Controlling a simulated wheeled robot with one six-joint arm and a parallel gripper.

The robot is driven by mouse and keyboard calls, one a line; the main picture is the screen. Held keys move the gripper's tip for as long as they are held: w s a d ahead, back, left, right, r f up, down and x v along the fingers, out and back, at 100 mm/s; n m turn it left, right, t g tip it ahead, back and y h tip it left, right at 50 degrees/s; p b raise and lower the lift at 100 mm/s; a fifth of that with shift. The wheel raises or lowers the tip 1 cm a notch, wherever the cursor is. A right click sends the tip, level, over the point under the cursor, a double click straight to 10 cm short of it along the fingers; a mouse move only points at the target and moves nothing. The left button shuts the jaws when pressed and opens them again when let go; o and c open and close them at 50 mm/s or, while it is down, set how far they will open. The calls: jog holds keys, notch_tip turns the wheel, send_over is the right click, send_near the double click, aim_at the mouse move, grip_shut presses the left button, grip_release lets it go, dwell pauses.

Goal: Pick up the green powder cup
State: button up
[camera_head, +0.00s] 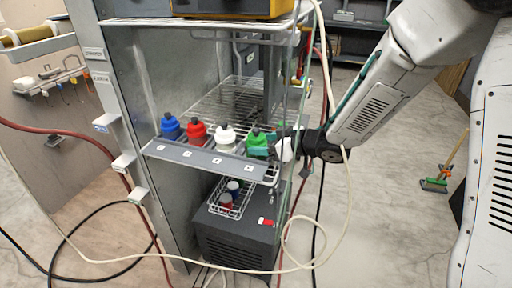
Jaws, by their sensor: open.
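The green powder cup (257,142) stands upright at the right end of a row on the wire shelf, with a dark knob on top. My gripper (274,143) is open at the cup's right side, reaching in from the right. Its fingertips are at or very near the cup; I cannot tell whether they touch it or straddle it. Part of the cup's right side is hidden by the gripper.
White (224,138), red (196,131) and blue (170,127) cups stand left of the green one, behind a labelled grey front rail (205,162). A wire basket (243,199) with small jars sits on a dark box below. Cables (322,95) hang near my arm.

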aim_at(251, 142)
jog(key=x, duration=0.5)
jog(key=shift+s+a+r, duration=0.1)
jog(key=shift+r, duration=0.05)
jog(key=c, duration=0.7)
jog(key=shift+r, duration=0.1)
notch_tip(251, 142, up, 10)
jog(key=shift+f, duration=0.1)
